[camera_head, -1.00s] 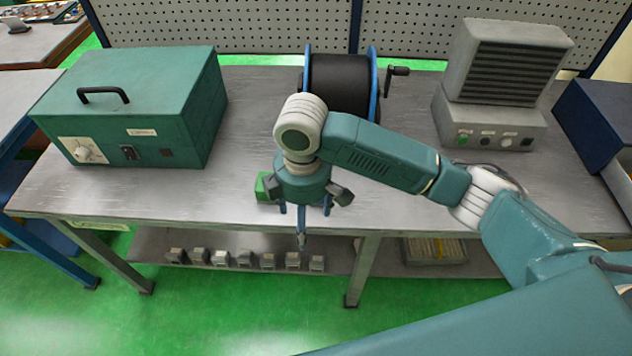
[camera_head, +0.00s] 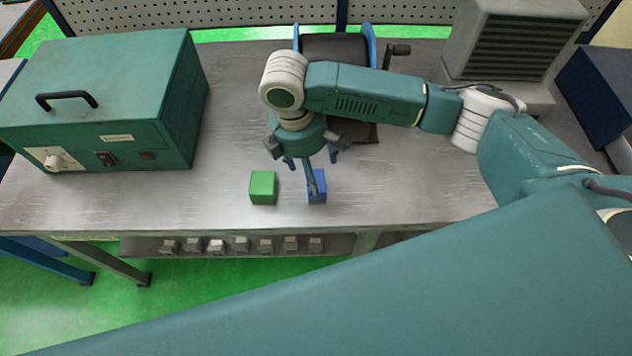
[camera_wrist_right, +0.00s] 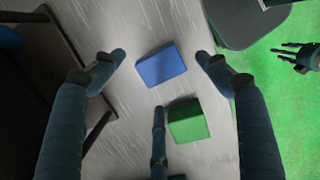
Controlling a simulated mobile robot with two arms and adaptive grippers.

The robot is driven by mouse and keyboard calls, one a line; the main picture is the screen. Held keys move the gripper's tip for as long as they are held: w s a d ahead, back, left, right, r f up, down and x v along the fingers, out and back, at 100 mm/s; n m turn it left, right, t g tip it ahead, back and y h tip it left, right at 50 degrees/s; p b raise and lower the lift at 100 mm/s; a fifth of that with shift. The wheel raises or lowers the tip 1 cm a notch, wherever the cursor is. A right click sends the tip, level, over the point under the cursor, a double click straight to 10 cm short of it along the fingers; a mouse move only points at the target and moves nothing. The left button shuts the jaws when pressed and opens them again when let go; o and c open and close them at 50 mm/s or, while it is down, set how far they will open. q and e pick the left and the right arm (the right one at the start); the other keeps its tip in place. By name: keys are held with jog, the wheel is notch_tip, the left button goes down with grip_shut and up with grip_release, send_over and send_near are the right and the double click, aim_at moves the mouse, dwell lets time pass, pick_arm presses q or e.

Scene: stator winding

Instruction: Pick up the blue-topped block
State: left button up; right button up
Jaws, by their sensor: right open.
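The blue-topped block (camera_head: 320,196) stands on the grey metal workbench (camera_head: 430,190), near its front edge. In the head view a finger of my right gripper (camera_head: 311,172) hides part of it. In the right wrist view the blue block (camera_wrist_right: 162,66) shows whole, between the spread fingers of my right gripper (camera_wrist_right: 160,75), with none clearly touching it. That gripper is open and empty. In the right wrist view, a dark hand at the right edge, probably my left gripper (camera_wrist_right: 298,56), is over the green floor; its opening is unclear.
A green block (camera_head: 263,187) stands left of the blue one; a finger is close to it in the wrist view. A green box (camera_head: 100,100) stands at the left, a black spool (camera_head: 338,50) behind the gripper. Several small grey parts (camera_head: 241,244) line the lower shelf.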

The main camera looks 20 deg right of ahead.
aim_at(319, 174)
jog(key=shift+d+f, duration=0.1)
jog(key=shift+f, duration=0.25)
jog(key=f, duration=0.1)
jog(key=f+p, duration=0.1)
jog(key=f, duration=0.1)
jog(key=f+p, duration=0.1)
jog(key=shift+s+d+f, duration=0.1)
jog(key=shift+d+f, duration=0.2)
jog(key=shift+f, duration=0.05)
jog(key=c, duration=1.2)
pick_arm(q)
jog(key=shift+w+r, duration=0.9)
jog(key=shift+r, duration=0.2)
pick_arm(e)
jog(key=c, duration=0.5)
jog(key=shift+c, duration=0.2)
